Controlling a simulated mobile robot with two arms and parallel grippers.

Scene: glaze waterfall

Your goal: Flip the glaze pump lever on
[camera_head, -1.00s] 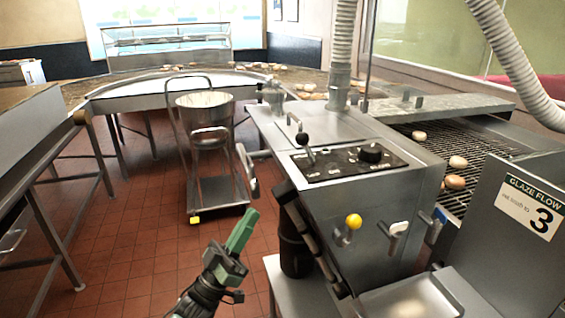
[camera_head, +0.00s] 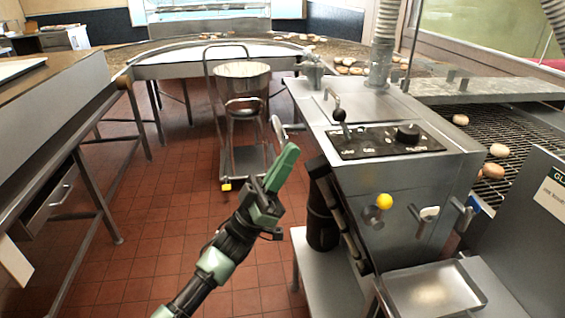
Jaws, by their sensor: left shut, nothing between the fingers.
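The glaze machine (camera_head: 400,190) stands right of centre as a grey metal cabinet. On its top is a black control panel (camera_head: 385,142) with a black-knobbed lever (camera_head: 341,118) at the panel's left end and a round black knob (camera_head: 408,133) at its right. I cannot tell from the labels which control is the pump lever. My left gripper (camera_head: 283,166), with green fingers, is shut and empty in front of the machine's left side, apart from the panel and lower left of the lever. My right gripper is not in view.
A cart (camera_head: 244,160) with a metal pot (camera_head: 241,80) stands behind my gripper. A conveyor with donuts (camera_head: 499,150) runs at the right, behind a metal sign panel (camera_head: 535,215). A tray (camera_head: 432,290) sits at the machine's front. A long table (camera_head: 60,85) is at left; tiled floor lies between.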

